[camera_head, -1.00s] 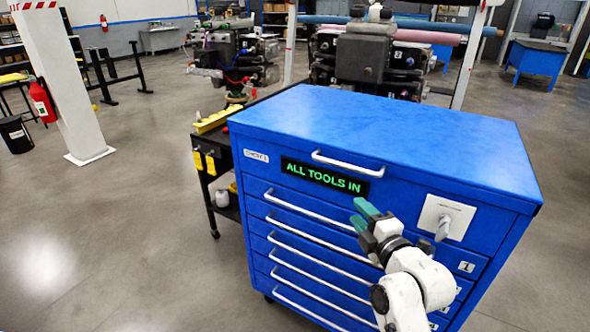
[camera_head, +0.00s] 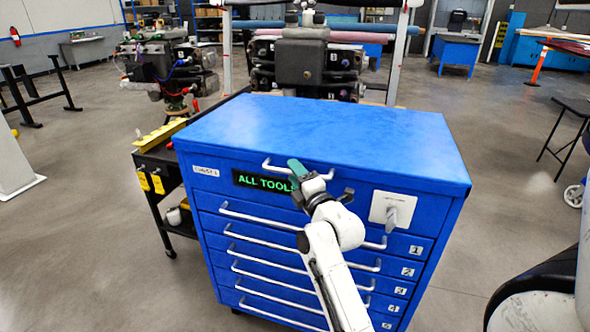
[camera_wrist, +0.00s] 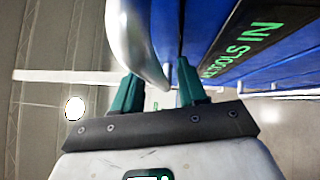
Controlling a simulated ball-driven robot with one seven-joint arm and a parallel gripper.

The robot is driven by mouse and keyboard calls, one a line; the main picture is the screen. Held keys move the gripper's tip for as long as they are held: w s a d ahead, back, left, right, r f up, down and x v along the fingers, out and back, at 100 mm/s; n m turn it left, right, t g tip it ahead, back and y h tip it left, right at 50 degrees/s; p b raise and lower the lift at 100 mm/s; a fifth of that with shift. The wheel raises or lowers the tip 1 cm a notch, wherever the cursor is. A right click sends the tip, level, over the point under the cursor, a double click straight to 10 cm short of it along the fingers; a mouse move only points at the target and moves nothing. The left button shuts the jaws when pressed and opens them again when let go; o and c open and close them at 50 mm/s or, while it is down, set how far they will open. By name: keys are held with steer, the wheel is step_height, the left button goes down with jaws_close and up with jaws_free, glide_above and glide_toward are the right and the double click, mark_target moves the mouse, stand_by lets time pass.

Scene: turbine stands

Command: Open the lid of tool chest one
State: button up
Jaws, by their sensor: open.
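The blue tool chest (camera_head: 215,230) labelled "CHEST 1" stands ahead in the head view. Its flat lid (camera_head: 320,130) is down. A silver lid handle (camera_head: 267,169) runs along the upper front, partly hidden by my gripper. My gripper (camera_head: 298,168), with green fingers, is at this handle, open. In the wrist view, the handle (camera_wrist: 135,40) comes down toward the space between the open fingers (camera_wrist: 160,92). I cannot tell whether they touch it. A green "ALL TOOLS IN" display (camera_wrist: 245,45) is close beside the fingers; my gripper partly covers it in the head view.
A white plate with a grey turn-handle (camera_head: 393,211) is on the chest front, right of my gripper. Numbered drawers with long bar handles (camera_head: 262,220) are below, shut. A dark cart (camera_head: 160,160) stands at left, an engine (camera_head: 300,65) behind. Open floor lies at left front.

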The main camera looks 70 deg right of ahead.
steer(key=shift+w+d, duration=0.25)
steer(key=shift+c, duration=0.2)
jaws_close()
stand_by(0.4)
